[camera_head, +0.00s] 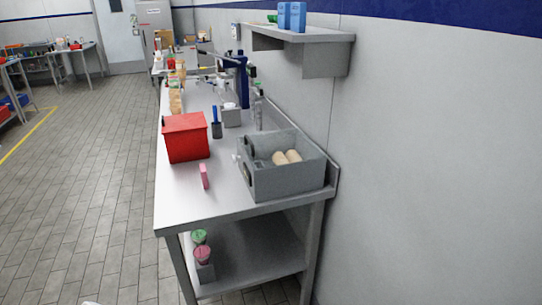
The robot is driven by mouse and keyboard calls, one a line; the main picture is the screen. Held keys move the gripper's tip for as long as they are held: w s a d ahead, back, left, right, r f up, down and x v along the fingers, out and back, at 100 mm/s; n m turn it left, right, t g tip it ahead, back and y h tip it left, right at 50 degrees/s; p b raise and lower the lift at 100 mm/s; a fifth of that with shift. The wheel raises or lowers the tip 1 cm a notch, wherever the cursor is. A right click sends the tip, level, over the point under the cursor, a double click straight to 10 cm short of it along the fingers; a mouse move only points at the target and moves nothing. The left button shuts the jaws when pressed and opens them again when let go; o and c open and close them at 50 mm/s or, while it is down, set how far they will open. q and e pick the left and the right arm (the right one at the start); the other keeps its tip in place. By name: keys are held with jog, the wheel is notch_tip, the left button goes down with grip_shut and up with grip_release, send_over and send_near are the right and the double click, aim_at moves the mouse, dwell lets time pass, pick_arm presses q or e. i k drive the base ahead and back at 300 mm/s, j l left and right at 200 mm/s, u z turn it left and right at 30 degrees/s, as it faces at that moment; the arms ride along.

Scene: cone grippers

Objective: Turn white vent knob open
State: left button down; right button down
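A small white piece (237,158) shows at the left end of the grey box (290,184) on the steel counter. It may be the white vent knob, but it is too small to tell its shape or which way it is turned. The grey box has a dark, rounded part at its back left, and tan rounded items (286,157) lie in it. Neither of my grippers can be made out. Only a sliver of something white shows at the bottom left edge of the picture.
The steel counter (225,201) runs away along the right wall. A red bin (186,137), a pink item (204,176) and a dark cup (216,130) stand near the grey box. A wall shelf (300,38) overhangs behind. The tiled floor (90,190) on the left is clear.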

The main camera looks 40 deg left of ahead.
aim_at(235, 158)
jog(key=u, duration=1.2)
jog(key=i+j, duration=0.15)
jog(key=j, duration=0.25)
jog(key=i+j+u, duration=0.15)
jog(key=j, duration=0.25)
